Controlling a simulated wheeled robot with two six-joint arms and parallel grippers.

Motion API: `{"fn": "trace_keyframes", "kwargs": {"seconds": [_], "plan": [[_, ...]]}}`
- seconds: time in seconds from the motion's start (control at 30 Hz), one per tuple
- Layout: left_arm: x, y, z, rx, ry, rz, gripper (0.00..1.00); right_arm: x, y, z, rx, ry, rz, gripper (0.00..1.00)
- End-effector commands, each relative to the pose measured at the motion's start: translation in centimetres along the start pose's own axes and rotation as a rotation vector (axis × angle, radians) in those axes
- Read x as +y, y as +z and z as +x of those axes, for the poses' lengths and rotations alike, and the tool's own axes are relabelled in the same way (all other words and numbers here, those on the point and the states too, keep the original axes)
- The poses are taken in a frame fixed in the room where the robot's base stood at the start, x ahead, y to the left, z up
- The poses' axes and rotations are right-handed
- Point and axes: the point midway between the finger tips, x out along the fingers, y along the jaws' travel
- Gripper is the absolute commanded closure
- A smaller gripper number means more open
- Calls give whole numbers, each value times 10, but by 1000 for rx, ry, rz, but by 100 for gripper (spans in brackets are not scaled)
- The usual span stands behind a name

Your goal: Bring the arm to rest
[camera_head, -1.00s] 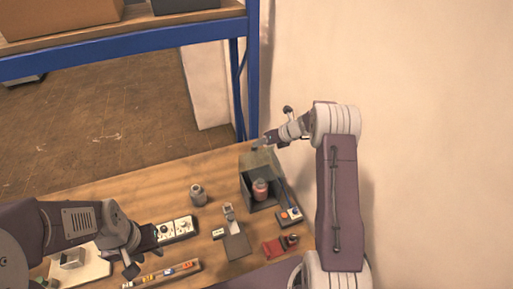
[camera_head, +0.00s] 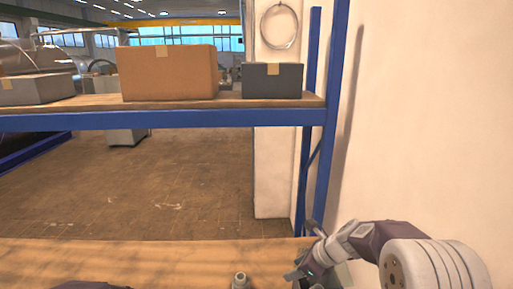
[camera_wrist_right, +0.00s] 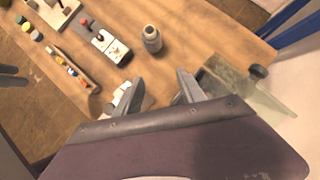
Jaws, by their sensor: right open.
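My right gripper (camera_head: 306,270) is low at the right in the head view, above the far end of the wooden table. In the right wrist view its two fingers (camera_wrist_right: 158,90) stand apart with nothing between them. The right arm bends in from the lower right, close to the wall. A dark piece of my left arm shows at the bottom left of the head view; I cannot make out the left gripper. A grey bottle (camera_wrist_right: 151,40) stands upright beyond the right fingers, apart from them; its top also shows in the head view (camera_head: 240,281).
A blue shelf frame (camera_head: 180,119) with cartons stands behind. The wall (camera_head: 430,130) is close on the right.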

Motion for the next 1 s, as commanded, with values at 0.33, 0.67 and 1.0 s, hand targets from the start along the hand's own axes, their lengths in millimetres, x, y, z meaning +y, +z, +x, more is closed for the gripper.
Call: {"fn": "trace_keyframes", "kwargs": {"seconds": [0.33,0.67,1.0], "plan": [[-1,5,51,1,0,0,64,143,-178,-4,337,385,-1588,53],[-1,5,51,2,0,0,64,144,-203,-8,298,572,-2151,53],[-1,5,51,1,0,0,64,144,-203,-8,297,572,-2151,64]]}}
